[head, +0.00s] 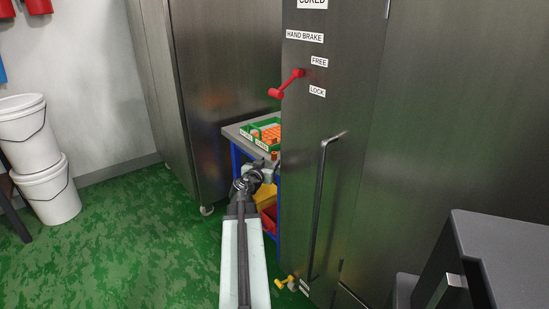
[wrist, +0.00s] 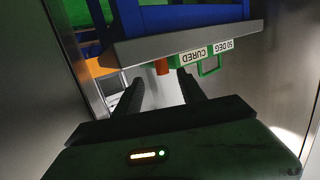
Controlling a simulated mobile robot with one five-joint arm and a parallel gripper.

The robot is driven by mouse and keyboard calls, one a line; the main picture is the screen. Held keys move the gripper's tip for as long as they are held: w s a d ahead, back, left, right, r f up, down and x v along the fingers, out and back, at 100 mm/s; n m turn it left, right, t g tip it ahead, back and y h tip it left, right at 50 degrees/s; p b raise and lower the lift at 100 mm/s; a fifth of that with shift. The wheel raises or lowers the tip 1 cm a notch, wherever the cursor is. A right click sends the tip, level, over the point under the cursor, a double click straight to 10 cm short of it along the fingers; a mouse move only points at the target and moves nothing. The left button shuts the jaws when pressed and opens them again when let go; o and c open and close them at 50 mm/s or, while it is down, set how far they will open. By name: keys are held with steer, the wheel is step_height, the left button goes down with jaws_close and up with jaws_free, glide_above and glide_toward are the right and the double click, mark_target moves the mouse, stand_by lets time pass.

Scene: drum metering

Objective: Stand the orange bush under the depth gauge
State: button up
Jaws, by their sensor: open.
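My gripper (head: 262,172) is at the front edge of a grey-topped table, in the gap between two steel cabinets. In the wrist view my gripper (wrist: 160,88) is open, its two dark fingers pointing towards the table. A small orange bush (wrist: 162,67) shows just beyond and between the fingertips, apart from them; it seems to be the small orange-red spot (head: 275,156) at the table edge in the head view. More orange pieces (head: 268,134) lie in a green tray (head: 252,139). I cannot make out a depth gauge in either view.
A steel cabinet with a red hand-brake lever (head: 287,83) and a long handle (head: 320,205) stands close on the right. Another cabinet (head: 235,85) stands left of the table. Yellow and red bins (head: 268,217) sit below. White buckets (head: 45,195) stand far left; green floor there is free.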

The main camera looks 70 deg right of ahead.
mark_target(273, 156)
steer(key=d, duration=0.3)
steer(key=d+f, duration=0.1)
steer(key=d, duration=0.1)
steer(key=shift+w+d+b, duration=0.2)
steer(key=shift+d+b, duration=0.1)
steer(key=shift+b, duration=0.1)
steer(key=shift+r, duration=0.1)
steer(key=shift+a, duration=0.1)
jaws_close()
